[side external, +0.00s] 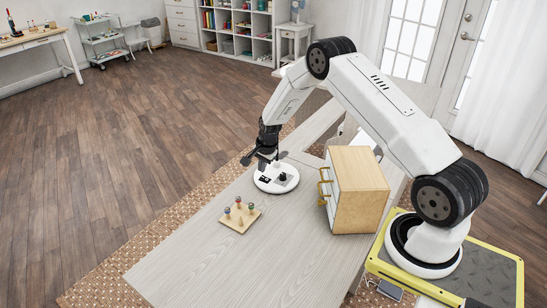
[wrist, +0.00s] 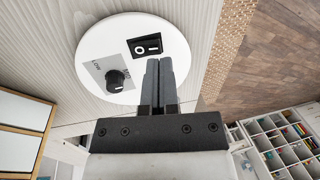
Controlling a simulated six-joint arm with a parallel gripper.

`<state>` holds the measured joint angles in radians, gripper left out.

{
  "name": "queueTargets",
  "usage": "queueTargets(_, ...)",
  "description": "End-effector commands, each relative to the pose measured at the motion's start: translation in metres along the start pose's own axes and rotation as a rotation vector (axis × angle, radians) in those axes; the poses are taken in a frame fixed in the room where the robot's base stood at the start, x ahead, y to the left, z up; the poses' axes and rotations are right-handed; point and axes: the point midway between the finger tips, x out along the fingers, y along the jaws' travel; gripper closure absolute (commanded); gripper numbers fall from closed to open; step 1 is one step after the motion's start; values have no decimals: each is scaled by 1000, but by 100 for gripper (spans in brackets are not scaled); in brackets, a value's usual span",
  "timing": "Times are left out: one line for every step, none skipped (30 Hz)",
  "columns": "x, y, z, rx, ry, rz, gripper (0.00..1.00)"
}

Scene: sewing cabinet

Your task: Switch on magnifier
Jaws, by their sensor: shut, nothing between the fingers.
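The magnifier's round white base (side external: 262,187) sits on the pale wooden table top. In the wrist view the base (wrist: 95,45) carries a black rocker switch (wrist: 147,45) with white marks and a black knob (wrist: 115,80) on a grey panel. My gripper (wrist: 159,62) has its two fingers together and empty. The fingertips are over the base, just beside the switch's near edge. I cannot tell whether they touch it. In the side view my gripper (side external: 266,168) points down over the base and partly hides it.
A small wooden drawer box (side external: 360,190) with brass handles stands right of the base. A wooden board with several pegs (side external: 240,216) lies to the front left. The table's front part is clear.

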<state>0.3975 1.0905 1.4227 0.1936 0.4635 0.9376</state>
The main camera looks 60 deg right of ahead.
Motion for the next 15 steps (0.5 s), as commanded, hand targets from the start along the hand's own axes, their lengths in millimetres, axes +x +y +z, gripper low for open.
queueTargets(7,0,0,0,-1,1,100)
queueTargets(10,0,0,0,-1,1,100)
queueTargets(13,0,0,0,-1,1,100)
queueTargets(16,0,0,0,-1,0,100)
queueTargets(18,0,0,0,-1,0,100)
queueTargets(21,0,0,0,-1,0,100)
queueTargets(23,0,0,0,-1,0,100)
queueTargets(24,0,0,0,-1,0,100)
queueTargets(26,0,0,0,-1,-1,100)
queueTargets(27,0,0,0,-1,-1,100)
queueTargets(28,0,0,0,-1,-2,100)
queueTargets(29,0,0,0,0,-2,100)
queueTargets(29,0,0,0,0,-2,100)
queueTargets(30,0,0,0,0,-2,100)
queueTargets(30,0,0,0,0,-2,100)
